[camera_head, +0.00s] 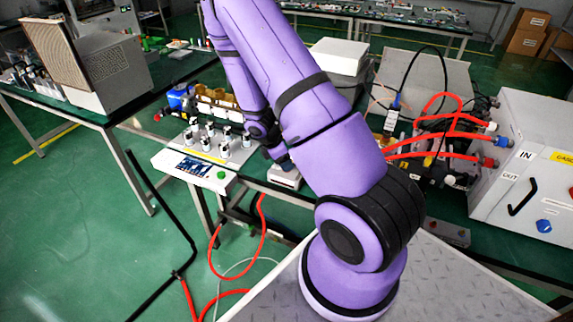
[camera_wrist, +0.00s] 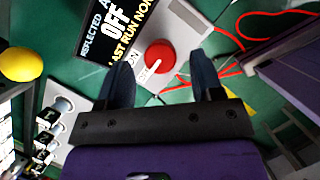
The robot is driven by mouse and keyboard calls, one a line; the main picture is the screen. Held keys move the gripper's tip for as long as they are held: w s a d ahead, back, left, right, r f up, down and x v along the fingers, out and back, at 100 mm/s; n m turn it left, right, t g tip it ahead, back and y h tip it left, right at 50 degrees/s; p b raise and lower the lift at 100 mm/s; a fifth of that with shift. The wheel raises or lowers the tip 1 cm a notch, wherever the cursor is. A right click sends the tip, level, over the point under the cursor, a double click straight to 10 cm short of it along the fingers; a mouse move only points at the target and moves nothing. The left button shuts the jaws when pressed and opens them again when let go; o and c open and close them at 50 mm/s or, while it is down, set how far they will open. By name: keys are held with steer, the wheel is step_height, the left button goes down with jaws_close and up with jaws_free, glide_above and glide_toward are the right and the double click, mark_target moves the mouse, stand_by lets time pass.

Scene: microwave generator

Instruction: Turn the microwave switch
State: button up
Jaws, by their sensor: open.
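In the wrist view a pale control box carries a dark display (camera_wrist: 112,28) reading "OFF" and "LAST RUN". Beside the display is a round red button or switch (camera_wrist: 160,55), with a small "ON" label near it. My gripper (camera_wrist: 161,60) is open, with its two dark fingers on either side of the red switch and nothing held. I cannot tell whether the fingers touch it. In the head view a small white box (camera_head: 284,178) sits below the end of my arm, which hides much of it. The red switch is not visible there.
A white panel (camera_head: 196,167) with several black-and-white knobs and a green button stands just left. Red hoses (camera_head: 435,145) and a white cabinet (camera_head: 530,175) marked "IN" and "OUT" are at right. A yellow ball-shaped part (camera_wrist: 21,64) shows at left in the wrist view.

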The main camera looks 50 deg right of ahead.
steer(key=shift+x, duration=1.4)
steer(key=c, duration=0.9)
